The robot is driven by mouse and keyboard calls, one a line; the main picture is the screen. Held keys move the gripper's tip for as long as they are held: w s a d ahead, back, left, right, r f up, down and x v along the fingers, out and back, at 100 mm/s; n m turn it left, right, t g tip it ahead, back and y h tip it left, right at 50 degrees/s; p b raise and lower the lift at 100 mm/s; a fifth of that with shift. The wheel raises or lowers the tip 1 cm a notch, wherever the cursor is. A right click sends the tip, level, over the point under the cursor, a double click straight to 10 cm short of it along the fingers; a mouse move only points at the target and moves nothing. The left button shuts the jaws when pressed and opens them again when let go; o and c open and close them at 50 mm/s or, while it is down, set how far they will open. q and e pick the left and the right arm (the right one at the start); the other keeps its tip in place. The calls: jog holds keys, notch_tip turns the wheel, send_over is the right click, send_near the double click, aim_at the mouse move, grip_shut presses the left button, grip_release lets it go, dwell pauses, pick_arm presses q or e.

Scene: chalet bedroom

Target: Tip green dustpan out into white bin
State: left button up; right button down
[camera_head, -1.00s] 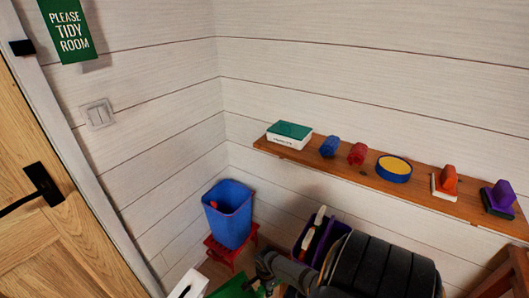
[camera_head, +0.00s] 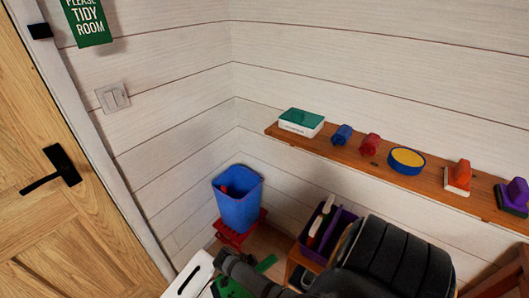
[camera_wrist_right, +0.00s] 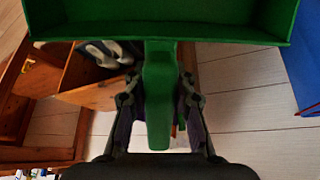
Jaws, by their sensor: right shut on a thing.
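My right gripper is shut on the handle of the green dustpan (camera_wrist_right: 158,100), as the right wrist view shows, with a finger on each side (camera_wrist_right: 160,88). The pan lies beyond the fingers at the top of that view; its contents cannot be made out there. In the head view the dustpan (camera_head: 266,263) shows only in part at the bottom edge, behind my dark gripper (camera_head: 238,268). The white bin (camera_head: 203,262) stands just left of it, cut off by the bottom edge, with a dark opening. My left gripper is not in view.
A blue bin (camera_head: 238,208) with something red inside stands on a red stool (camera_head: 232,236) in the corner. A purple caddy (camera_head: 343,222) is right of my gripper. A wooden door (camera_head: 90,220) is at left.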

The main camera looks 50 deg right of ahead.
jog(key=w+a+r+g+h+b, duration=0.1)
jog(key=w+a+r+h, duration=0.1)
jog(key=a+r+h, duration=0.1)
jog(key=shift+w+a+r+b, duration=0.15)
jog(key=shift+a+r+b, duration=0.3)
jog(key=shift+a, duration=0.75)
dwell(0.8)
